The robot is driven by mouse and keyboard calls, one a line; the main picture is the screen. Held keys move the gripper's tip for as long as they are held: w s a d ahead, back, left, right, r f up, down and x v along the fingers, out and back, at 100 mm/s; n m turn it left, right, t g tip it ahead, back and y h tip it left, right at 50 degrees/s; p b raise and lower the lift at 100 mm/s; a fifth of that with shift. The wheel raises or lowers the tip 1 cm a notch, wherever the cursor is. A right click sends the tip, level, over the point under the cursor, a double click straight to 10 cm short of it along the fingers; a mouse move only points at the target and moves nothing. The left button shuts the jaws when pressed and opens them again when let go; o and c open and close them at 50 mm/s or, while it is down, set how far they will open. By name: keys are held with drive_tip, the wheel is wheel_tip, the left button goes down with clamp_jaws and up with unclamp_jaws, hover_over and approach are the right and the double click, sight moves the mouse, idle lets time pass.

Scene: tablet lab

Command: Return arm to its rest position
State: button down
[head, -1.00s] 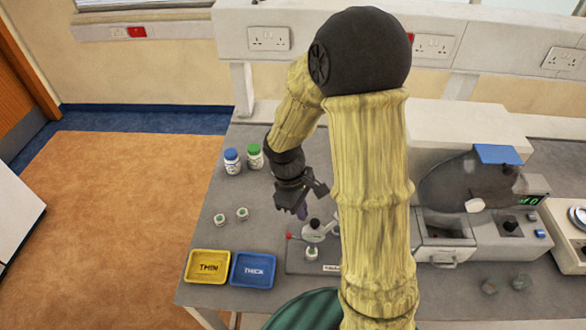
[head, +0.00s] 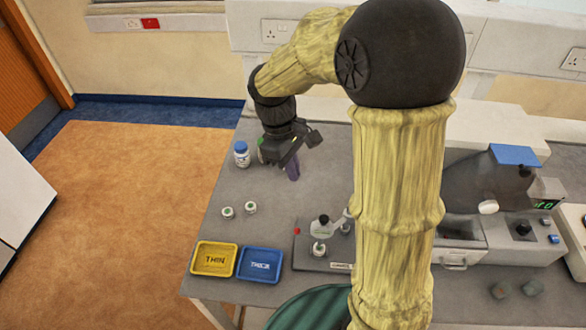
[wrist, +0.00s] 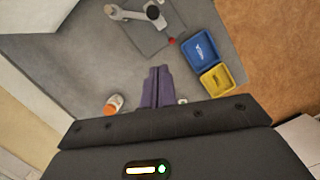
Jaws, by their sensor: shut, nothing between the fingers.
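My gripper (head: 292,170) hangs over the back left part of the grey table in the head view, above the table and behind the thickness gauge. Its purple fingers are together with nothing between them. In the wrist view my gripper (wrist: 157,75) also shows its fingers closed, pointing over bare tabletop. My yellow arm rises in front of the table and hides part of it.
A blue-lidded bottle (head: 241,154) stands left of my gripper; the green-lidded one is mostly hidden. Two small jars (head: 239,209), a yellow THIN tray (head: 214,259), a blue THICK tray (head: 260,265) and the gauge (head: 322,228) lie nearer. A grey machine (head: 510,235) stands right.

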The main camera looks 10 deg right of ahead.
drive_tip(key=shift+f, duration=0.1)
idle(0.3)
drive_tip(key=s+d+f+m+t+y, duration=0.2)
drive_tip(key=s+d+f+m+t, duration=0.2)
drive_tip(key=s+m, duration=0.4)
drive_tip(key=shift+d+f+m+b, duration=0.25)
drive_tip(key=shift+d+m+b, duration=0.1)
drive_tip(key=shift+m, duration=0.45)
drive_tip(key=shift+w, duration=0.1)
idle(0.3)
idle(0.3)
